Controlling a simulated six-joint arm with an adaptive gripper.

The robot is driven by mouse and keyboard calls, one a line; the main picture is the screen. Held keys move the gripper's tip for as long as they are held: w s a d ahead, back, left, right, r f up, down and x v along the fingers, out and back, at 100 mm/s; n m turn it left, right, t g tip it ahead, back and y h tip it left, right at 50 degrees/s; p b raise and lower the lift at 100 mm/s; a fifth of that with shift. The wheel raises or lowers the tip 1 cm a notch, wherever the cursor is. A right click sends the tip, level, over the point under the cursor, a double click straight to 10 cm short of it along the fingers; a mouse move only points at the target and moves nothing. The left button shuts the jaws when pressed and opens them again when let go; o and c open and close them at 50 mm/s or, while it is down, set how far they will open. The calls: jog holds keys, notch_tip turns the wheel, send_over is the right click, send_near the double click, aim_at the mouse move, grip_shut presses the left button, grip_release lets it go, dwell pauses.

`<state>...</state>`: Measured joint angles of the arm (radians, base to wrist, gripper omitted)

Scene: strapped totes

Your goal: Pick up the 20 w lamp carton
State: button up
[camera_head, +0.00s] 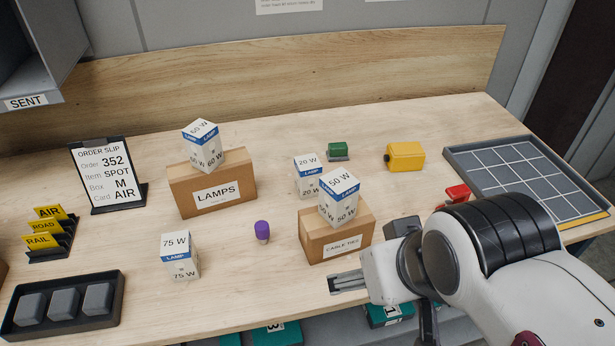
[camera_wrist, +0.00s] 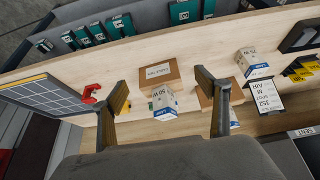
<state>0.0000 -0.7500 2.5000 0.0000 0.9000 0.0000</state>
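The 20 W lamp carton (camera_head: 306,174) is a small white box with a blue LAMP band. It stands on the table in the head view, behind the 50 W lamp carton (camera_head: 338,198), which partly covers its right side. The 50 W carton stands on the brown cable ties box (camera_head: 323,239). In the wrist view the 50 W carton (camera_wrist: 163,99) shows between the fingers, and I cannot make out the 20 W one. My gripper (camera_wrist: 160,80) is open and empty, its fingers wide apart. In the head view it is at the front right, apart from the 20 W carton.
A brown LAMPS box (camera_head: 212,192) bears the 60 W carton (camera_head: 203,146). The 75 W carton (camera_head: 180,256) and a purple object (camera_head: 262,231) stand on the left side. A gridded tray (camera_head: 478,159) is at right.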

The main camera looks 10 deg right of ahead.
jog(key=w+d+r+t+h, duration=0.25)
jog(key=w+d+r, duration=0.25)
jog(key=w, duration=0.7)
jog(key=w+d+r+t+h, duration=0.1)
jog(key=w+d+r+t, duration=0.3)
jog(key=w, duration=0.9)
jog(key=w+d+r+n+t+y, duration=0.25)
jog(key=w+n, duration=0.25)
jog(key=w, duration=1)
jog(key=w+a+f+n+y, duration=0.2)
jog(key=w+f+n+y, duration=0.15)
jog(key=w, duration=0.25)
jog(key=n+g+y, duration=0.4)
jog(key=g+y, duration=0.1)
jog(key=y, duration=0.5)
send_over(321, 165)
jog(key=w+d, duration=0.4)
jog(key=w, duration=0.1)
notch_tip(321, 165, down, 15)
jog(key=s+f+g, duration=0.1)
jog(key=s+f, duration=0.1)
jog(key=s+f+g+y, duration=0.1)
jog(key=s, duration=0.1)
jog(key=s+f+n+g+y, duration=0.1)
jog(key=s+f, duration=0.1)
jog(key=shift+d+f+g+y, duration=0.15)
jog(key=shift+f+g+y, duration=0.1)
jog(key=shift+f+g, duration=0.1)
